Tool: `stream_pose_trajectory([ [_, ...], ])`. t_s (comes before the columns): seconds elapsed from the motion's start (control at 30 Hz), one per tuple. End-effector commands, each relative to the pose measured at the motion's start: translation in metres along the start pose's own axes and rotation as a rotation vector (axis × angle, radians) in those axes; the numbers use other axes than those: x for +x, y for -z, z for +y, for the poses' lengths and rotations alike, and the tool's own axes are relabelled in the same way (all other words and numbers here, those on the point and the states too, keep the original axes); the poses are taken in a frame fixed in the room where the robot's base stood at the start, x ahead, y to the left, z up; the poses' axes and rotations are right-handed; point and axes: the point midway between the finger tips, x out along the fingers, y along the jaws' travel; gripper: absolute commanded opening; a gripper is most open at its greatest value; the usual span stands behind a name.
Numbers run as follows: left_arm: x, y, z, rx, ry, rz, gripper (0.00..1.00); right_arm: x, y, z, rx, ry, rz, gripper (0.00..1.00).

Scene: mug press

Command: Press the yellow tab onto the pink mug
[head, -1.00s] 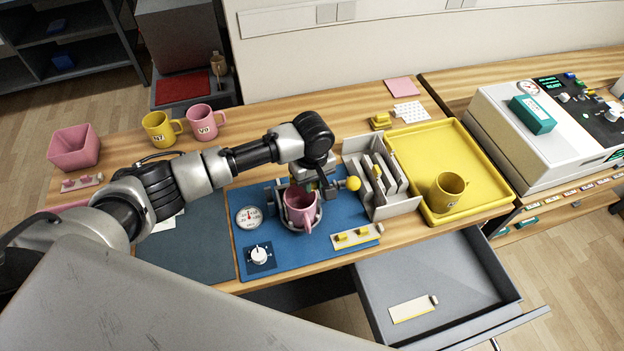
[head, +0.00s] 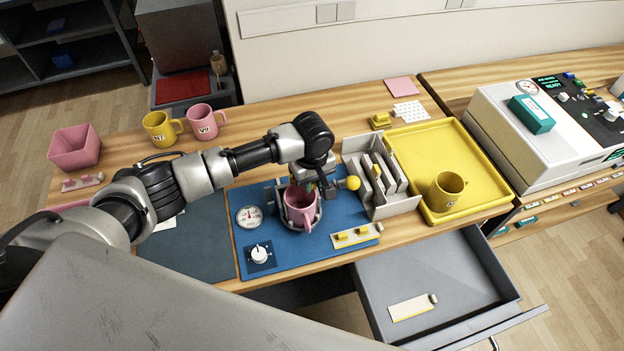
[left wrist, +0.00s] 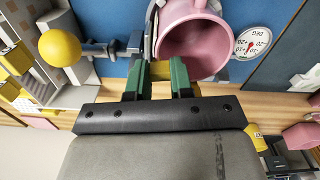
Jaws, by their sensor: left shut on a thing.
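The pink mug (head: 299,204) stands upright in the press cradle on the blue mat (head: 285,257), its handle toward the front. In the left wrist view the mug (left wrist: 195,45) shows its open mouth just beyond my fingers. My left gripper (head: 322,186) is at the far right side of the mug. Its green fingers (left wrist: 160,78) are shut on a yellow tab (left wrist: 159,69), which is mostly hidden between them. Whether the tab touches the mug, I cannot tell. The press lever has a yellow ball knob (head: 353,183) right of the mug. My right gripper is not in view.
A gauge (head: 249,217) and a white dial (head: 259,255) sit left of the mug. A grey rack (head: 393,207) and yellow tray (head: 498,190) stand to the right. An open drawer (head: 455,290) juts out in front.

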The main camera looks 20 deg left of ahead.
Motion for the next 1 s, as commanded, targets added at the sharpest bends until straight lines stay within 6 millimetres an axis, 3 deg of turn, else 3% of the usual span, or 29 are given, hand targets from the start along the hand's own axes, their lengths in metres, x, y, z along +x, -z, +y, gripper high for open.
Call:
stream_pose_trajectory([
  [1.0, 0.0042, -0.0013, -0.0020, 0.000, 0.007, -0.002, 0.08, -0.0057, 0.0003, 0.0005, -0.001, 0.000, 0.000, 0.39],
])
